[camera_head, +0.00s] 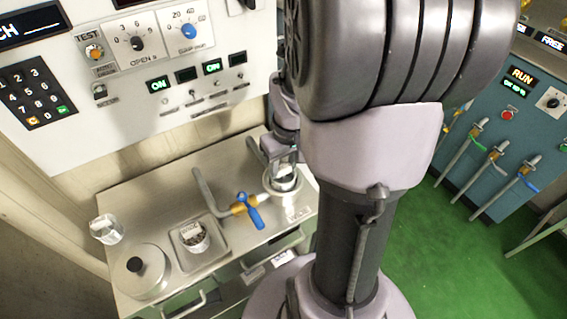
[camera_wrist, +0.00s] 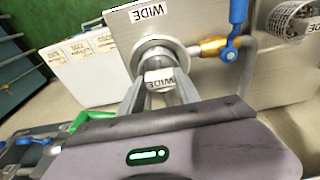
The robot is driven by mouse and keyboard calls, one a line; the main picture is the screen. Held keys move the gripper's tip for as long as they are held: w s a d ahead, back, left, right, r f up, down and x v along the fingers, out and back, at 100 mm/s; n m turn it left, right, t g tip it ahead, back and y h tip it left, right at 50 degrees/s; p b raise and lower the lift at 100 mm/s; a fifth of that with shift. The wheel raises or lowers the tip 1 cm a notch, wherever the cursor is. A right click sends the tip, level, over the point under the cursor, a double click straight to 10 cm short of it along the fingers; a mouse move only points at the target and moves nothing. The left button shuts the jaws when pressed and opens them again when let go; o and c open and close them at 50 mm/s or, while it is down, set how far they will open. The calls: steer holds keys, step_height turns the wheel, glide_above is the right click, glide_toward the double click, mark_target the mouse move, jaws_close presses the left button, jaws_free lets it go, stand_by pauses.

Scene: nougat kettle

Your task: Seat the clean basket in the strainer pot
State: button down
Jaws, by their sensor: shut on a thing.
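The strainer pot (camera_head: 284,188) is a round metal pot at the right end of the steel bench, joined to a pipe with a blue-handled valve (camera_head: 250,210). It also shows in the wrist view (camera_wrist: 150,44). My gripper (camera_head: 283,160) is above the pot's mouth, shut on a basket with a white label (camera_head: 284,172).
Another basket (camera_head: 191,238), holding dark bits, stands in a shallow tray (camera_head: 212,262). A further white-labelled basket (camera_head: 105,230) is at the bench's left edge. A round lidded vessel (camera_head: 142,272) stands front left. A control panel (camera_head: 150,70) rises behind the bench.

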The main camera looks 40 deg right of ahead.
steer(key=shift+f, duration=0.15)
steer(key=shift+f+b, duration=0.6)
steer(key=shift+f+b, duration=0.6)
steer(key=shift+f, duration=0.05)
stand_by(1.0)
steer(key=c, duration=0.8)
jaws_free()
steer(key=shift+o, duration=0.6)
steer(key=o, duration=0.4)
steer(key=shift+r, duration=0.1)
